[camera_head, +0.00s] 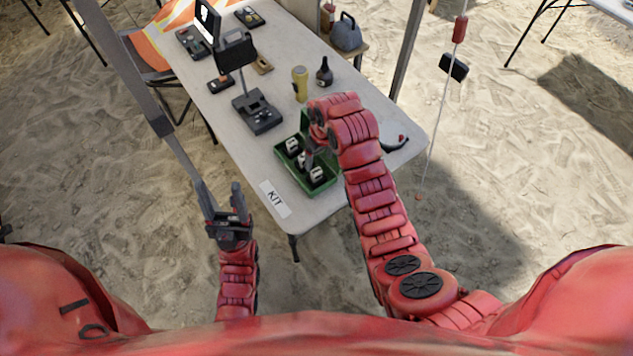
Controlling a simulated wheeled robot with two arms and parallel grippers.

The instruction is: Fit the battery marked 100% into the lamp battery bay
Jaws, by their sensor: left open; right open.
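A green tray (281,153) on the white table holds several dark batteries with pale labels, such as one battery (316,173). The marks on the labels are too small to read. My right gripper (309,155) is open, pointing down over the tray; its arm hides part of the tray's right side, and I cannot tell whether it touches a battery. A dark lamp (258,115) stands behind the tray, with a boxy base and a raised black head (236,50); its battery bay is not clear from here. My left gripper (228,207) is open and empty, off the table's left edge.
A KIT label (274,198) lies at the table's (311,210) near corner. A yellow canister (300,83) and a dark bottle (324,72) stand beyond the tray. More devices sit farther back. A black box (454,67) hangs on a cord at right.

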